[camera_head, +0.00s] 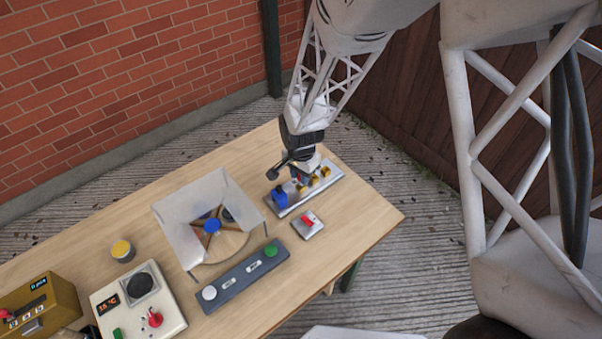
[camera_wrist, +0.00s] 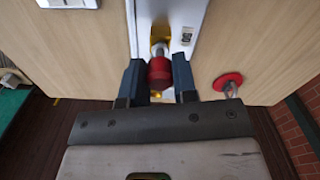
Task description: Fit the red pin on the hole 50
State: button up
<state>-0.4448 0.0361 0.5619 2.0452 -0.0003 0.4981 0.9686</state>
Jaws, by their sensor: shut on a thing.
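My gripper (camera_wrist: 160,82) is shut on the red pin (camera_wrist: 160,70), with a dark finger on each side of it. The pin's metal tip (camera_wrist: 159,48) points at the metal plate and shows just in front of a yellow part. I cannot tell whether the tip is in a hole. The metal plate (camera_wrist: 196,12) has a small dark label (camera_wrist: 186,37), too small to read surely. In the head view my gripper (camera_head: 303,184) is over the plate (camera_head: 329,189), which bears yellow parts (camera_head: 325,172) and a blue part (camera_head: 280,197). The red pin is hidden there.
A small plate with a red switch (camera_head: 308,221) stands close by. A dark button bar (camera_head: 235,279), a clear-walled round device (camera_head: 178,222) and a hotplate box (camera_head: 139,311) stand leftward. The table's right corner is clear.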

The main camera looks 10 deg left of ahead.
jog(key=shift+f, duration=0.3)
dwell(0.8)
jog(key=o, duration=1.5)
jog(key=shift+r, duration=0.25)
jog(key=shift+r, duration=3.45)
jog(key=shift+r, duration=0.1)
